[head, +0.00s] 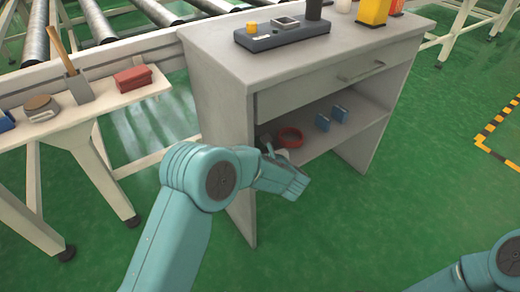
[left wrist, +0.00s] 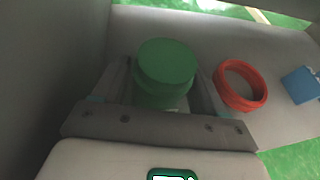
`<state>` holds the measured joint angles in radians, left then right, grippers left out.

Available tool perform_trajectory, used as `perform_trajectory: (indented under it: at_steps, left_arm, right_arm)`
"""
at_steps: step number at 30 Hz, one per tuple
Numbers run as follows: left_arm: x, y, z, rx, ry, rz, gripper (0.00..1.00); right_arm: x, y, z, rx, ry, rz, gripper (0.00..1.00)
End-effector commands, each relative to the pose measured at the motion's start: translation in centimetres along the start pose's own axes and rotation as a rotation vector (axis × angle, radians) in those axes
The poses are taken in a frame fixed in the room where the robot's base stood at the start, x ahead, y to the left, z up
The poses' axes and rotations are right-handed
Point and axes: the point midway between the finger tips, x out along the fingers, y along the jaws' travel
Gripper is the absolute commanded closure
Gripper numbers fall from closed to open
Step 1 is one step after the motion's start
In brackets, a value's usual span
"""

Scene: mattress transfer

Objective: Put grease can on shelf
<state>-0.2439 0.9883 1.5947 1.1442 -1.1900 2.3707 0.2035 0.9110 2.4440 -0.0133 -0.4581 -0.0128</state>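The grease can, a green round can with a lid (left wrist: 166,66), is between the fingers of my left gripper (left wrist: 164,82) in the left wrist view. It looks upright at the lower shelf (left wrist: 275,45) of the grey cabinet. The fingers stand on both sides of it, with a narrow gap seeming to show, so the gripper looks open around it. In the head view my left gripper (head: 272,150) reaches into the shelf's left end, and my arm hides the can. My right gripper is outside both views; only part of my right arm shows.
The cabinet's left side panel (head: 215,110) is close. The drawer (head: 330,82) is above. A side bench (head: 130,98) with a red box stands left.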

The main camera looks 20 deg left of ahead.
Motion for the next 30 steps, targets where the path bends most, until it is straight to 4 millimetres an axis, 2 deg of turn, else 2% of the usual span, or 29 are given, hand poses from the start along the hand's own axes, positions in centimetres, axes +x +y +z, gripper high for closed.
perform_trajectory:
  at_steps: [4, 7, 15, 21, 25, 30]
  left_arm:
    - [-0.1, 0.0, 0.3, -0.001, 0.000, 0.000, 0.28]
    - [-1.4, -0.1, 0.4, 0.002, 0.001, -0.003, 0.28]
    - [-7.6, -0.1, 0.6, 0.004, 0.000, -0.004, 0.28]
    - [-11.0, -0.1, 0.4, 0.001, 0.000, -0.003, 0.28]
    - [-11.9, 0.0, 0.3, 0.001, -0.001, -0.001, 0.28]
    - [-12.1, 0.0, 0.2, 0.000, 0.000, 0.000, 0.28]
  right_arm:
    - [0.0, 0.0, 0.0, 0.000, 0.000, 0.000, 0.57]
    - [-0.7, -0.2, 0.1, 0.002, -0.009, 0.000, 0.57]
    - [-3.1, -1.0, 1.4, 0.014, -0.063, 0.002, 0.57]
    - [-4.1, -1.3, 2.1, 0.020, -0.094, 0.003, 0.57]
    - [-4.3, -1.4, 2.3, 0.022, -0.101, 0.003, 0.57]
    - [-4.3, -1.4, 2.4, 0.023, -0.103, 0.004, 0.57]
